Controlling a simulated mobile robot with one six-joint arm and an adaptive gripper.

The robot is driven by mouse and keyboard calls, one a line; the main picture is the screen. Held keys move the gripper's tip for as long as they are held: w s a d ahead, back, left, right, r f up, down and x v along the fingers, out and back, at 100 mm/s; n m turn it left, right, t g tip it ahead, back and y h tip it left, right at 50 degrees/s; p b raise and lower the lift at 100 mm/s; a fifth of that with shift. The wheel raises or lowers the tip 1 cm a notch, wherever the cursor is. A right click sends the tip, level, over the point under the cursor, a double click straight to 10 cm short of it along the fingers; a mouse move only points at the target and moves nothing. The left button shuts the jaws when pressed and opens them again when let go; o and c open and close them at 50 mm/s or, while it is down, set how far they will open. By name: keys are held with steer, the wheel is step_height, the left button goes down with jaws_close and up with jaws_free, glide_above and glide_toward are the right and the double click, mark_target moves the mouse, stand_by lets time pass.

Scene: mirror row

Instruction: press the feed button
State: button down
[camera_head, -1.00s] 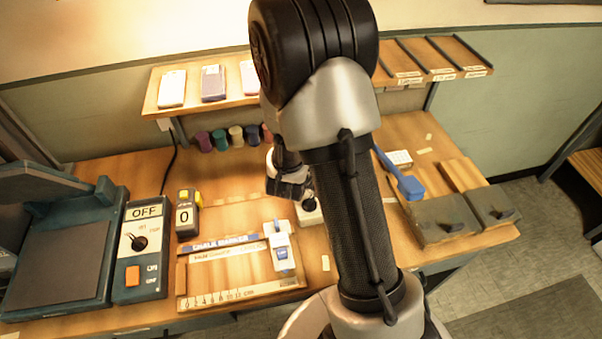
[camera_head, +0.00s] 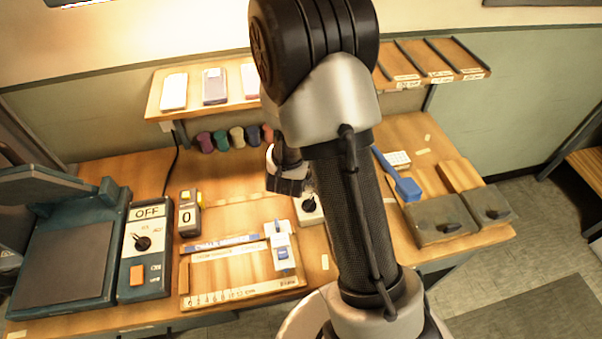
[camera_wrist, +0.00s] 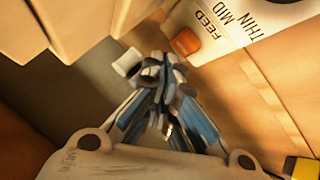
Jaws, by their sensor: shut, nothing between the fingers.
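The orange feed button (camera_wrist: 185,41) sits on a white panel (camera_wrist: 235,22) lettered FEED, THIN and MID, at the top of the wrist view. My gripper (camera_wrist: 160,65) is shut and empty. Its tips appear just below and left of the button in that view; whether they touch it I cannot tell. In the head view my gripper (camera_head: 288,186) hangs over the back middle of the bench, partly behind my arm. A small white box with a black knob (camera_head: 309,203) is beside it, partly covered by my arm; no feed button shows on it there.
A teal machine (camera_head: 60,260) with a control box (camera_head: 146,255) reading OFF and bearing another orange button stands at left. A counter (camera_head: 187,217) reads 0. A wooden board (camera_head: 225,272), a blue-handled tool (camera_head: 405,187) and grey boxes (camera_head: 440,222) are on the bench.

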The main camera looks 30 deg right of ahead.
steer(key=shift+r+p, duration=2.1)
steer(key=shift+r, duration=0.3)
